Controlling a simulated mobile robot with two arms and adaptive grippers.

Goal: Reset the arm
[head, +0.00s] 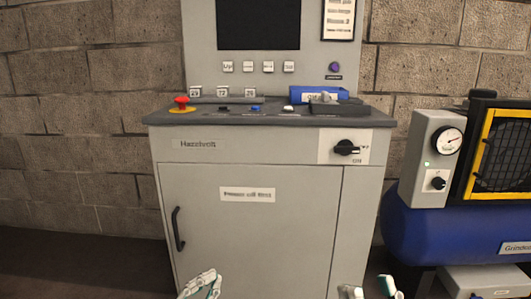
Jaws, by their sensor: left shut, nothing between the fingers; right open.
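A grey control cabinet (250,235) stands against the wall ahead. Its sloped desk carries a red mushroom button (181,101) on a yellow base, and several small buttons and switches, including a blue one (256,108). A blue box (318,95) sits at the desk's right. A black rotary switch (346,147) is on the front at the right. A dark screen (258,24) and a purple button (334,67) are on the upright panel. My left gripper (203,283) is shut and empty, low before the cabinet door. My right gripper (370,291) is open and empty, low at the right.
The cabinet door has a black handle (178,229) at its left. A blue compressor tank (430,232) with a grey gauge box (432,160) and a yellow-framed grille (503,150) stands at the right. Floor (75,265) to the left looks clear.

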